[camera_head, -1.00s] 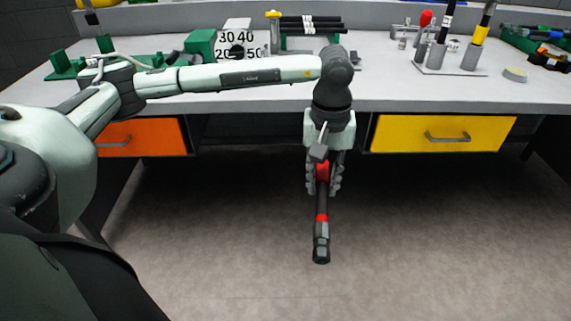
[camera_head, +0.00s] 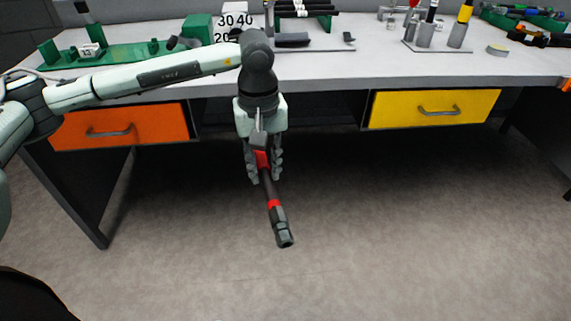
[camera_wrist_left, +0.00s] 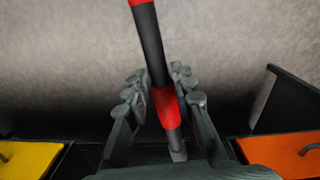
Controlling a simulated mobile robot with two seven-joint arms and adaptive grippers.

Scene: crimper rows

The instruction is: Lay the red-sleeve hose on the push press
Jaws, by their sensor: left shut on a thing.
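The red-sleeve hose (camera_head: 272,196) is a dark hose with red bands and a grey metal end fitting. My left gripper (camera_head: 264,176) is shut on it near its upper red sleeve, in front of the bench and below the top. The hose hangs tilted, its fitting down and to the right. In the left wrist view the hose (camera_wrist_left: 150,45) runs between the two fingers, with a red sleeve (camera_wrist_left: 167,107) between them. A green fixture (camera_head: 120,52) with upright blocks stands at the bench's left; I cannot tell surely whether it is the push press. My right gripper is not in view.
The grey bench top (camera_head: 395,70) has an orange drawer (camera_head: 155,125) and a yellow drawer (camera_head: 400,116) below its front edge. A rack of dark hoses (camera_head: 306,10) stands at the back. Grey cups (camera_head: 425,35) hold hoses at the right. The floor in front is clear.

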